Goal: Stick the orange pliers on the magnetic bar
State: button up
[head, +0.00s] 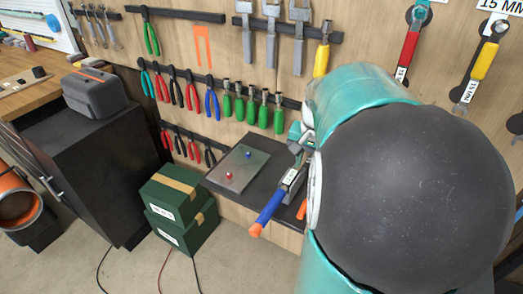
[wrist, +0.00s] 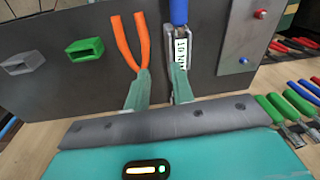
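The orange pliers (wrist: 131,42) lie on the dark cart top (wrist: 205,100) in the wrist view, handles away from me. In the head view only an orange handle piece (head: 302,209) shows; my arm hides the rest. My gripper (wrist: 160,86) has its two green fingers apart. The left finger overlaps the pliers' head; I cannot tell whether it touches. The right finger is by the blue-handled labelled wrench (wrist: 181,45). Nothing is visibly clamped between the fingers. The magnetic bar (head: 175,14) is on the wall in the head view, above an orange pliers outline (head: 202,45).
Green pliers (head: 150,32) hang left of the outline. Other bars with pliers and screwdrivers (head: 252,106) run below. A grey plate (head: 238,168) with red and blue pins lies on the cart top. Green boxes (head: 180,205) stand left of it. Grey and green holders (wrist: 84,50) sit left of the pliers.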

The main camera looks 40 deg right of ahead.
jog(key=s+d+f+m, duration=0.2)
jog(key=d+f, duration=0.1)
jog(key=d, duration=0.3)
jog(key=shift+y, duration=0.3)
jog(key=f, duration=0.8)
jog(key=shift+w+a, duration=0.2)
jog(key=shift+w, duration=0.1)
jog(key=f, duration=0.5)
jog(key=shift+w+a, duration=0.3)
jog(key=shift+a, duration=0.05)
grip_shut()
